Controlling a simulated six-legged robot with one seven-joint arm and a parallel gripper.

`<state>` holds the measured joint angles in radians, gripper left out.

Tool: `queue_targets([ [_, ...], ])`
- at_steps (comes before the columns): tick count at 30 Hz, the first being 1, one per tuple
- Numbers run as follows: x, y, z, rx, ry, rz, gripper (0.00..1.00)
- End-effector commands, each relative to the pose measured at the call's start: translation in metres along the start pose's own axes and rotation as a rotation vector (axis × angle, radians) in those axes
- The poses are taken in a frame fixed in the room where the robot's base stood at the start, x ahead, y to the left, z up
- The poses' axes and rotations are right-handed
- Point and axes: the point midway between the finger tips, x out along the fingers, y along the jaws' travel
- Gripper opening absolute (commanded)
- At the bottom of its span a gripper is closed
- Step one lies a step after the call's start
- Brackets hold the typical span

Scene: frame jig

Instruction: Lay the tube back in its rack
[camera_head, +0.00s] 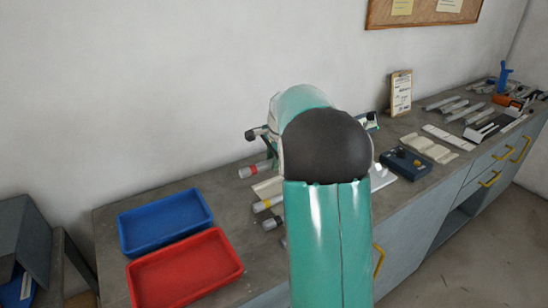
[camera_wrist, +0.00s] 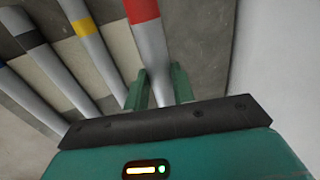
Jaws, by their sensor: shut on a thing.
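My gripper's two green fingers (camera_wrist: 159,91) are closed around a grey tube (camera_wrist: 152,50) with a red band in the wrist view. The tube's red-banded end also shows in the head view (camera_head: 255,170), left of my arm, which hides the gripper there. Beside it is a pale strip (camera_wrist: 121,45), also visible in the head view (camera_head: 268,187); I cannot tell whether this is the rack. Further tubes lie alongside: one with a yellow band (camera_wrist: 92,45), one with a black band (camera_wrist: 50,60), and one with a blue end at the left edge.
A blue tray (camera_head: 165,220) and a red tray (camera_head: 185,268) stand on the bench's left end. To the right are a dark blue box (camera_head: 405,163), pale grooved pieces (camera_head: 427,148) and a clipboard (camera_head: 401,93). A wall runs behind the bench.

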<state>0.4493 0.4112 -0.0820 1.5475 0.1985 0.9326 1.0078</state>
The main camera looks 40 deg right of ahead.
Motion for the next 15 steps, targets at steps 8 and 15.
queue_targets([
  [8, 0.024, 0.007, 0.000, -0.001, -0.002, 0.002, 0.00],
  [15, 0.045, 0.013, 0.000, 0.001, -0.001, 0.001, 0.00],
])
